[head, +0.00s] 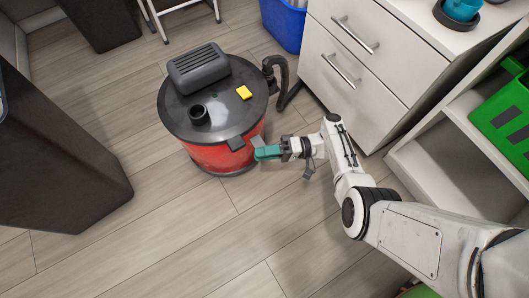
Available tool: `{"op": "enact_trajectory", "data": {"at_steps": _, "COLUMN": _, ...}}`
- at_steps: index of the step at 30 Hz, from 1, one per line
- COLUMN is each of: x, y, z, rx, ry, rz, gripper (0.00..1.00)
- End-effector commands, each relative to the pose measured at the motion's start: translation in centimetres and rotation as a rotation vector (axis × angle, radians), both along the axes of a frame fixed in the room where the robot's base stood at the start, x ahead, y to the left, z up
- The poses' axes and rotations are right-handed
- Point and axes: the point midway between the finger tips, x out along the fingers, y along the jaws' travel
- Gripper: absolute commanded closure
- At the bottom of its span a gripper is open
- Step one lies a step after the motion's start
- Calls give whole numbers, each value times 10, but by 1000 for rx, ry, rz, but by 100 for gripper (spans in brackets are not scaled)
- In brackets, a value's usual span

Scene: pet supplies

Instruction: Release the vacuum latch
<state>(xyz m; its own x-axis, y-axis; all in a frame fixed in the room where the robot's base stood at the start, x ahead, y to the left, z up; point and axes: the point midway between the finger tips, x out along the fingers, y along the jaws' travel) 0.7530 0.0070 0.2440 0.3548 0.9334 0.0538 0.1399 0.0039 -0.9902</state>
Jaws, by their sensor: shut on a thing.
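The vacuum has a red drum (213,157) and a dark grey round lid (215,115). It stands upright on the floor at the centre. A small dark latch (236,143) sits at the front right of the lid's rim, over the drum's side. My gripper (259,152) reaches in from the right, with its teal fingers at the vacuum's side just by the latch. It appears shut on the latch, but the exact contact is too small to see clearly. The lid looks seated on the drum.
A black hose (286,86) is behind right. White drawers (355,65) and a shelf unit (450,150) stand right, a dark bin (60,150) left. The front floor is clear.

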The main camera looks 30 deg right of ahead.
Motion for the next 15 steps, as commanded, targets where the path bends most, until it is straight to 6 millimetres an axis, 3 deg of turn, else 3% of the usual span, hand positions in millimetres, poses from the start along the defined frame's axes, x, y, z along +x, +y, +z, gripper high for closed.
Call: {"op": "enact_trajectory", "data": {"at_steps": 15, "x": 1, "y": 0, "z": -4, "rx": -2, "ry": -47, "rz": -1, "gripper": 100}}
